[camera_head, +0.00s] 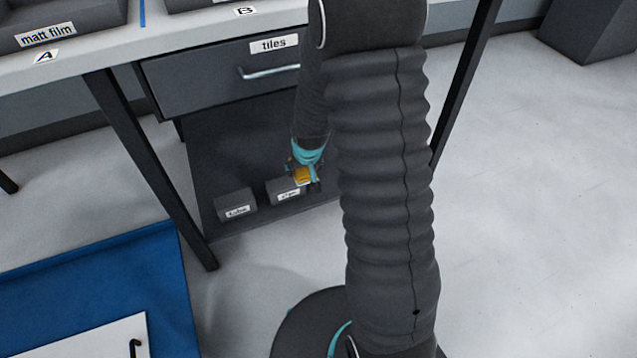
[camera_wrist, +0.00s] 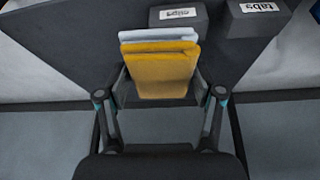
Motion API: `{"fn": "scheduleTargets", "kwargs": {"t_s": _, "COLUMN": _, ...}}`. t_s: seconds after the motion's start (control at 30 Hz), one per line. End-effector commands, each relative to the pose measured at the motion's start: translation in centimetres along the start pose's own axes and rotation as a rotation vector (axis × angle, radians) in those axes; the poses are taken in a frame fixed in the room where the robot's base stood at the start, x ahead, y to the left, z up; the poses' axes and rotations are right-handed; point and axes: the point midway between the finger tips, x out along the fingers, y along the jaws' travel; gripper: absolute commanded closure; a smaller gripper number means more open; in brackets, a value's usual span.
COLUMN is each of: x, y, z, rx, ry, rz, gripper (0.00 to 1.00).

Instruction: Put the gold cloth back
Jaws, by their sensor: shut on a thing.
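The gold cloth (camera_wrist: 162,72) is a folded, flat piece held upright between the fingers of my gripper (camera_wrist: 160,88) in the wrist view. A pale grey-white layer (camera_wrist: 158,35) shows along its far edge; I cannot tell if it is a separate cloth. In the head view the gold cloth (camera_head: 304,175) is a small yellow patch at my gripper (camera_head: 306,180), low under the table, just above or in front of the right-hand grey bin (camera_head: 286,191). The gap between cloth and bin cannot be told.
Another grey bin (camera_head: 236,204), labelled "tabs" in the wrist view (camera_wrist: 262,22), stands left of it on the dark lower shelf (camera_head: 225,165). Above is the drawer (camera_head: 205,77) labelled "tiles", shut. Table legs (camera_head: 150,165) flank the shelf. A blue mat (camera_head: 110,262) lies front left.

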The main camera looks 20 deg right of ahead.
Motion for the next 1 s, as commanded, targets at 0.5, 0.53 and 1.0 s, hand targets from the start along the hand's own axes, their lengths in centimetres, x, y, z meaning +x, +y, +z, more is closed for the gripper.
{"fn": "scheduleTargets", "kwargs": {"t_s": 0.5, "x": 10.3, "y": 19.2, "z": 2.5, "rx": 0.259, "ry": -0.003, "rz": 0.103, "gripper": 0.66}}
{"fn": "scheduleTargets", "kwargs": {"t_s": 0.53, "x": 10.5, "y": 19.7, "z": 2.7, "rx": 0.267, "ry": -0.003, "rz": 0.104, "gripper": 0.66}}
{"fn": "scheduleTargets", "kwargs": {"t_s": 1.0, "x": 17.3, "y": 17.4, "z": -0.1, "rx": 0.279, "ry": 0.0, "rz": 0.105, "gripper": 0.66}}
